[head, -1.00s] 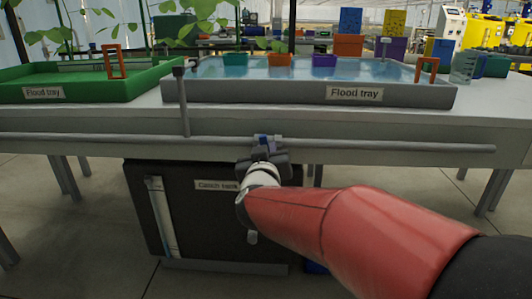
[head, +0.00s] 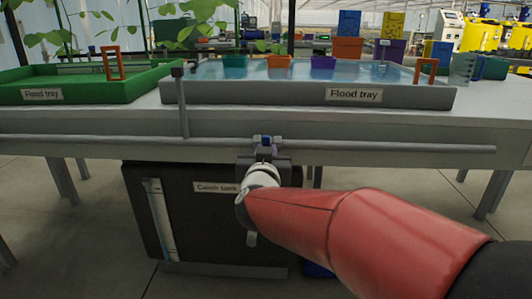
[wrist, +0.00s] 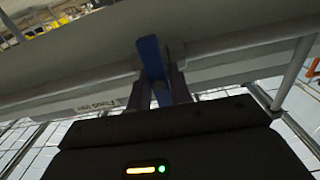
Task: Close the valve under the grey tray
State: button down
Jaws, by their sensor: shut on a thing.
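The grey flood tray (head: 300,94) stands on the bench in the head view, with water in it. A grey pipe (head: 390,147) runs level along the bench front below it. The valve's blue handle (head: 265,141) is on this pipe, partly hidden by my gripper (head: 265,157). In the wrist view the blue handle (wrist: 151,58) lies crosswise to the pipe and runs down between the two dark fingers of my gripper (wrist: 160,82). My gripper is shut on it. The valve body is mostly hidden.
A green flood tray (head: 90,88) with plants stands at the left. A dark catch tank (head: 200,235) stands under the bench, just behind and below my gripper. An upright pipe (head: 183,105) rises left of the valve. Coloured pots stand in the grey tray.

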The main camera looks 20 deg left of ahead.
jog(key=c, duration=1.4)
grip_release()
jog(key=shift+o, duration=0.2)
jog(key=shift+s, duration=0.1)
jog(key=v, duration=0.7)
jog(key=shift+s+p, duration=0.35)
jog(key=shift+p, duration=0.05)
jog(key=shift+d, duration=0.1)
jog(key=s+d+r+n+g+y+p, duration=0.1)
jog(key=d+r+g+p, duration=0.1)
jog(key=d, duration=0.4)
jog(key=s+d+r+g+y+p, duration=0.1)
jog(key=d+r+g+p, duration=0.15)
jog(key=d, duration=0.35)
jog(key=s+d+f+m+g+h+p, duration=0.1)
jog(key=s+d+f+g+h+p, duration=0.1)
jog(key=s+d, duration=0.7)
jog(key=s+d+f+m+g+h+p, duration=0.2)
jog(key=s+d+f+g+h+p, duration=0.1)
jog(key=s+d, duration=0.6)
notch_tip(320, 180, down, 3)
jog(key=shift+d+r+g+h, duration=0.25)
jog(key=shift+d+g+h, duration=0.45)
jog(key=shift+d+g, duration=0.45)
